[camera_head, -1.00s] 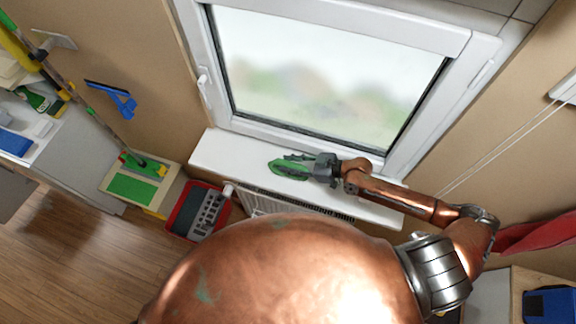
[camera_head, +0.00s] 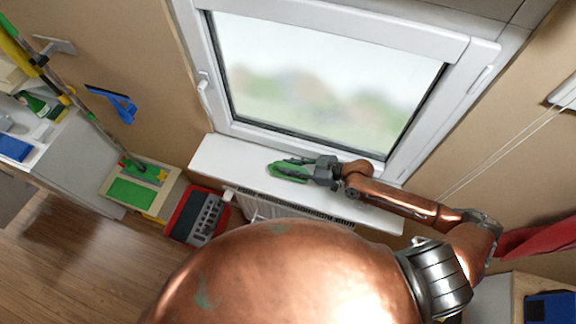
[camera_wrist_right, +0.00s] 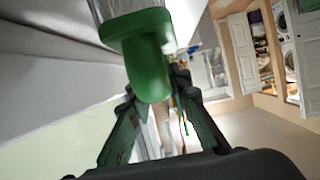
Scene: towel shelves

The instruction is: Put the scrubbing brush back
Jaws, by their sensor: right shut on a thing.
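My right gripper (camera_head: 300,168) reaches in from the right, over the white window sill (camera_head: 220,160). It is shut on a green thing, taken to be the scrubbing brush (camera_head: 284,173), whose green part shows at the fingers near the sill's middle. I cannot tell whether it touches the sill. In the right wrist view the brush (camera_wrist_right: 150,62) shows a rounded green end between the two fingers (camera_wrist_right: 158,88), with a pale, translucent part above it. My left gripper is not in view.
The window (camera_head: 325,85) stands behind the sill, with a radiator (camera_head: 262,207) below. A red and grey box (camera_head: 200,216) stands on the floor at left. A blue tool (camera_head: 113,104) hangs on the wall. The sill's left end is clear.

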